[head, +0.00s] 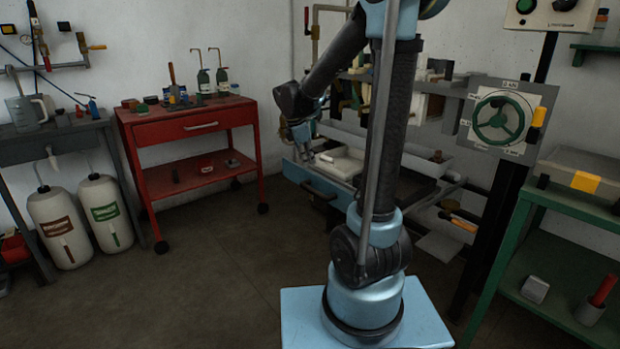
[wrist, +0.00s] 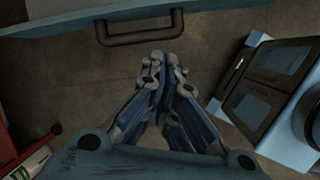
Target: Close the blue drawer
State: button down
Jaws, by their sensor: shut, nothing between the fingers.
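The blue drawer (head: 318,186) stands pulled out of the bench in the middle of the head view, with pale trays showing inside it. My arm hides part of its right side. In the wrist view, the drawer's blue front (wrist: 215,8) runs along the top edge, with a dark bar handle (wrist: 140,38) on it. My gripper (head: 304,155) is in front of the drawer's left end in the head view. In the wrist view, my gripper's fingertips (wrist: 163,62) are together, empty, and appear just short of the handle. I cannot tell whether they touch it.
A red cart (head: 190,130) with bottles and tools stands to the left. A green shelf unit (head: 560,255) stands at the right, near a panel with a green handwheel (head: 502,121). White jugs (head: 62,228) stand at the far left. The floor between the cart and my base is clear.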

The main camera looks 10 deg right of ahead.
aim_at(310, 175)
jog(key=w+a+f+n, duration=0.2)
jog(key=w+a+n, duration=0.2)
jog(key=w, duration=0.2)
jog(key=shift+h, duration=0.3)
jog(key=x, duration=0.3)
jog(key=w+d+x, duration=0.1)
jog(key=x, duration=0.7)
jog(key=shift+w+d+r, duration=0.2)
jog(key=shift+d+r, duration=0.05)
jog(key=shift+w+d, duration=0.35)
jog(key=shift+d, duration=0.2)
